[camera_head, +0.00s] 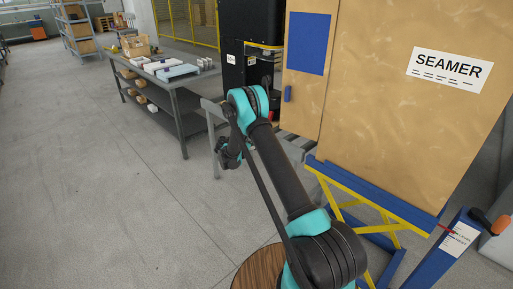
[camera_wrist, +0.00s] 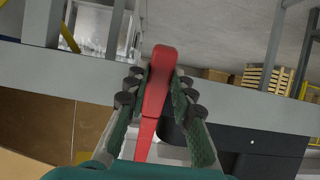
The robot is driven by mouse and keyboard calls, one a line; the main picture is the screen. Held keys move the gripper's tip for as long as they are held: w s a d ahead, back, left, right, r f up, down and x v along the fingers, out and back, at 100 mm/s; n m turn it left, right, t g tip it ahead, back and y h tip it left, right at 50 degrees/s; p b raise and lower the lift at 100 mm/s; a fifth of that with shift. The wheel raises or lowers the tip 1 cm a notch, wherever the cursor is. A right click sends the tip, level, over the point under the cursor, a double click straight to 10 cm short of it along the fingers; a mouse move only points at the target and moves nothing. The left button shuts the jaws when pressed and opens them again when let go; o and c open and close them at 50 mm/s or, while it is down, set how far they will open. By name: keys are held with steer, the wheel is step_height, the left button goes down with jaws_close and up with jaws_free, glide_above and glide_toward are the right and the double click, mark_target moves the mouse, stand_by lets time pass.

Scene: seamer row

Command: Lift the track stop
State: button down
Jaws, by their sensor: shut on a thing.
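The track stop is a red, elongated piece (camera_wrist: 156,88) with a rounded, wider end and a narrower lower part, seen in the wrist view. My gripper (camera_wrist: 159,84) is shut on it, with a dark padded finger on each side of the red piece. In the head view the fingers and the track stop are not clearly visible, since my arm and wrist hide that area near the front of the roller track. I cannot tell whether the track stop still touches anything below it.
A large tan cabinet marked SEAMER (camera_head: 395,100) stands at right above a blue and yellow lift frame (camera_head: 375,202). A grey roller track (camera_head: 296,146) runs beside my arm. A grey workbench (camera_head: 185,78) holds boxes at left. The floor (camera_head: 90,170) at left is open.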

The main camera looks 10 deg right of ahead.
steer(key=shift+w+d+f+t+h, duration=0.25)
steer(key=shift+d+f+t+h, duration=0.15)
steer(key=shift+h, duration=0.2)
steer(key=shift+w+d+f+t+h, duration=0.2)
steer(key=shift+w+d+t+h, duration=0.1)
steer(key=shift+t+h, duration=0.25)
steer(key=c, duration=1.3)
jaws_free()
steer(key=v, duration=1.2)
steer(key=shift+f, duration=0.1)
